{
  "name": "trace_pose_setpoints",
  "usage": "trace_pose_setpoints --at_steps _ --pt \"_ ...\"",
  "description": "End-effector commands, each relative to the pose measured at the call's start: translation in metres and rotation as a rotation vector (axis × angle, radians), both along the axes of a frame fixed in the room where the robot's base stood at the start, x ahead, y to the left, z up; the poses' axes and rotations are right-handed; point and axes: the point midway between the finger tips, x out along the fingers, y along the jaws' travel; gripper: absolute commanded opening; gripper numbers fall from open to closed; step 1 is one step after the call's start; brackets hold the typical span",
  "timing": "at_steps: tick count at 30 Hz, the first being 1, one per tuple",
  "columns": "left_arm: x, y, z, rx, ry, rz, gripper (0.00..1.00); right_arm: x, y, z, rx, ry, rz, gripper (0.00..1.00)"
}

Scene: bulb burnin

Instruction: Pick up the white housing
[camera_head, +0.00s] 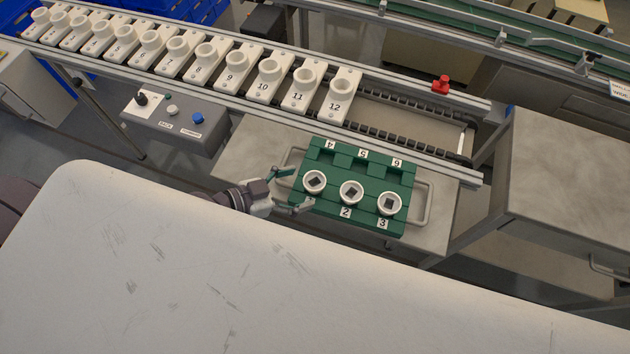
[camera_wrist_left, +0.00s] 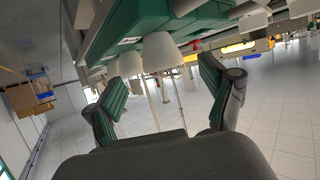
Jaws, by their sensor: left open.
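Three white cup-shaped housings with dark square centres stand in the front row of a green tray (camera_head: 365,172): the left one (camera_head: 314,182), the middle one (camera_head: 351,193) and the right one (camera_head: 389,204). My left gripper (camera_head: 298,190) is open and empty at the tray's left edge, its fingers pointing at the left housing. In the left wrist view, a white housing (camera_wrist_left: 161,52) shows ahead between the spread fingers (camera_wrist_left: 160,82), and another (camera_wrist_left: 130,65) shows beside it. The green tray (camera_wrist_left: 136,18) is at the top of that view. My right gripper is not in view.
A conveyor (camera_head: 400,118) behind the tray carries a row of numbered white sockets (camera_head: 302,88). A control box (camera_head: 178,122) with knobs is at left. The tray's back row, labelled 4, 5 and 6, looks empty. A large pale surface (camera_head: 230,270) fills the foreground.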

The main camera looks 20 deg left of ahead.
Motion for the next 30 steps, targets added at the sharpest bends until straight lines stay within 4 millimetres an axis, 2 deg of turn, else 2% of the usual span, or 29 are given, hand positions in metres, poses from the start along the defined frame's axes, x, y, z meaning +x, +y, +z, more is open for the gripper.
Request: trace_pose_setpoints --at_steps 9,19,28,30 --pt "0.032 -0.026 -0.013 -0.002 -0.001 0.003 0.83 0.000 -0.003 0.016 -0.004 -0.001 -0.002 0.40" --pt "0.036 -0.031 -0.018 0.000 0.000 0.001 0.81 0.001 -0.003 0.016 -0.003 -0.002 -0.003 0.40" --pt "0.036 -0.030 -0.017 0.000 0.000 0.001 0.31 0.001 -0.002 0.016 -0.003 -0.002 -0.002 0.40" --pt "0.036 -0.030 -0.017 0.000 0.000 0.001 0.27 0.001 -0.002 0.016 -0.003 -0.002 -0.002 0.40"
